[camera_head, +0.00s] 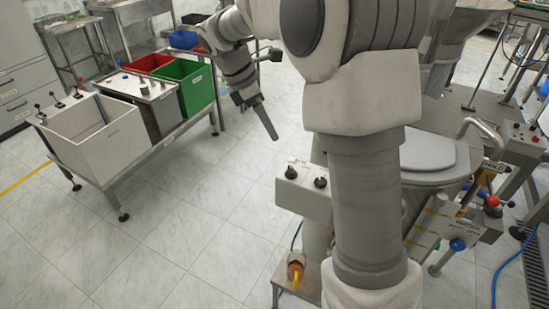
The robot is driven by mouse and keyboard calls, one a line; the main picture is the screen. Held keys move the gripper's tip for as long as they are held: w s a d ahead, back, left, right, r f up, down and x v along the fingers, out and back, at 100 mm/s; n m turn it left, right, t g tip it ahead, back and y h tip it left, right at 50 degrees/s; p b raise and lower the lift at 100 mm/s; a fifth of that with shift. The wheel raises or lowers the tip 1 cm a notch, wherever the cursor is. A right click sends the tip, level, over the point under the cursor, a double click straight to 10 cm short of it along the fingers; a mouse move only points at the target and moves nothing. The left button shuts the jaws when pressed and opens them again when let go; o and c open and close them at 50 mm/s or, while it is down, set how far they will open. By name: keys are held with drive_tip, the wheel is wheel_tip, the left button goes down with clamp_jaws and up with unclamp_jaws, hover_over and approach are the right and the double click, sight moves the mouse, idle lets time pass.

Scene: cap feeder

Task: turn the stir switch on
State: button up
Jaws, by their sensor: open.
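My gripper (264,125) hangs in the air at the upper middle, left of my thick arm column, pointing down and to the right. It is open, and nothing shows between its fingers. A pale control box (304,200) with a black left knob (291,172) and a black right knob (320,182) stands below and to the right of it, apart from it. The box's labels are too small to read. I cannot tell which control is the stir switch. My arm hides part of the area right of the box.
A bench on the left carries a white bin (105,145), a grey lidded box, a red bin (148,63) and a green bin (185,85). A grey machine lid (428,150) and another control panel (525,140) stand right. The tiled floor between is clear.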

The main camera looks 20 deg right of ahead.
drive_tip(key=b, duration=0.2)
approach(292, 168)
drive_tip(key=x, duration=0.8)
drive_tip(key=shift+f, duration=0.25)
clamp_jaws()
